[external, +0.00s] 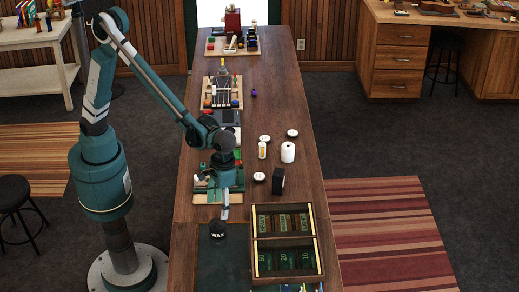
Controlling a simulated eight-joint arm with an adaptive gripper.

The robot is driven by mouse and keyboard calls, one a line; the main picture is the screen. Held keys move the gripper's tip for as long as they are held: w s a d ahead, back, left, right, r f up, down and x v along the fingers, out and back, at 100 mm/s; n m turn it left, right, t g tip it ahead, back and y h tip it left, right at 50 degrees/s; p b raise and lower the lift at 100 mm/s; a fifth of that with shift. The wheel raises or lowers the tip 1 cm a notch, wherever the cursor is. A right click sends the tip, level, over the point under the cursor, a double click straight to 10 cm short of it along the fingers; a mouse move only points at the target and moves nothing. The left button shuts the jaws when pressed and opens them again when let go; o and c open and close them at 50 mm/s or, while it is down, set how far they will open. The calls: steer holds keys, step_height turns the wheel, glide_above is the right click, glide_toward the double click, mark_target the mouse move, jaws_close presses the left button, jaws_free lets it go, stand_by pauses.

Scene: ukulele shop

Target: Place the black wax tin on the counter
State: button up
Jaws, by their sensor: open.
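The black wax tin (217,229) is a small round tin with white "WAX" lettering on its lid. In the external view it is at the back edge of a dark mat (222,268) on the wooden counter (277,120). My gripper (225,212) points down just behind the tin and slightly to its right. It is open, and its fingers are seen nearly edge-on. I cannot tell whether a finger touches the tin.
A money tray (286,258) with compartments stands right of the mat. A black block (278,181), white roll (288,152), small bottle (262,149) and several white-topped round pieces are behind it. Tool boards line the counter's left side. The counter's right strip is clear.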

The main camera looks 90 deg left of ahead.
steer(key=s+a+r+m+t, duration=0.1)
steer(key=a+r, duration=0.4)
steer(key=a, duration=0.4)
steer(key=s+a+r+t, duration=0.2)
steer(key=a+r, duration=0.2)
steer(key=a, duration=0.4)
steer(key=s+a+r+m+t, duration=0.1)
steer(key=a+r, duration=0.4)
steer(key=a, duration=0.4)
steer(key=s+a+m+t, duration=0.1)
steer(key=s+a+t, duration=0.1)
steer(key=s+a, duration=0.5)
steer(key=s+a+m+t, duration=0.1)
steer(key=s+a+t, duration=0.1)
steer(key=s+a, duration=0.5)
steer(key=a, duration=0.6)
steer(key=shift+s+r+m+y, duration=0.15)
steer(key=shift+s+m+y, duration=0.1)
steer(key=shift+m+y, duration=0.05)
